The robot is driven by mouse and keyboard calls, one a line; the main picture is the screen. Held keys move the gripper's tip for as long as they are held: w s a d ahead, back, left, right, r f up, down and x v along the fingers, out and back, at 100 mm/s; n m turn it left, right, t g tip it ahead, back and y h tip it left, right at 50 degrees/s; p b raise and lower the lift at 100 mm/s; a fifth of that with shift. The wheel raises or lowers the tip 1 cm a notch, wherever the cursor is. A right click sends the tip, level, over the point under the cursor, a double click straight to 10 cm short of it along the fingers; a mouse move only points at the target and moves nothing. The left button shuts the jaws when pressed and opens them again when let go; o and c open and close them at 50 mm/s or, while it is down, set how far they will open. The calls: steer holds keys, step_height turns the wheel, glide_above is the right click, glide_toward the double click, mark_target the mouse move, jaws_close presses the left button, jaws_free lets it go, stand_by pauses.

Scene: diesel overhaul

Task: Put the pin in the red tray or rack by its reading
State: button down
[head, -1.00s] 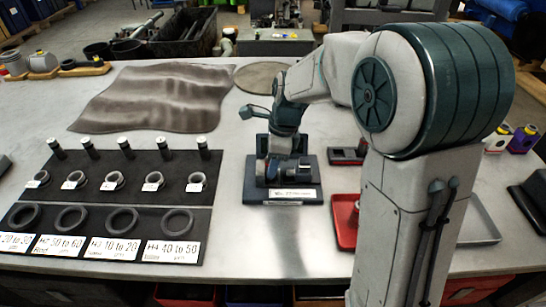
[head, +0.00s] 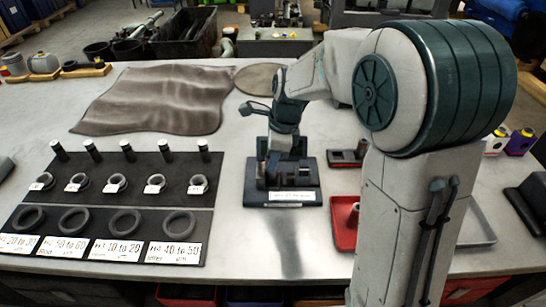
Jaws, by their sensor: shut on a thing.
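My gripper (head: 279,168) is low over a dark measuring stand (head: 252,195) with a white label in front (head: 292,196). The gripper is shut on a pin, mostly hidden among the dark fingers and stand posts; I cannot tell whether it touches the stand. The label's reading is too small to make out. The red tray (head: 343,236) lies to the right, partly behind my arm, with a small cylindrical piece (head: 355,211) in it. The dark rack (head: 130,187) at left holds several upright pins, tagged small rings and large rings, with range cards (head: 116,252) along its front.
A wavy grey mat (head: 155,98) and a round mat (head: 260,77) lie at the back. A small dark-and-red device (head: 346,157) stands right of the stand. A grey tray (head: 478,225) is behind my arm. Bare table lies between rack and stand.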

steer(key=shift+r+p, duration=1.3)
steer(key=shift+r, duration=0.4)
steer(key=shift+d, duration=0.1)
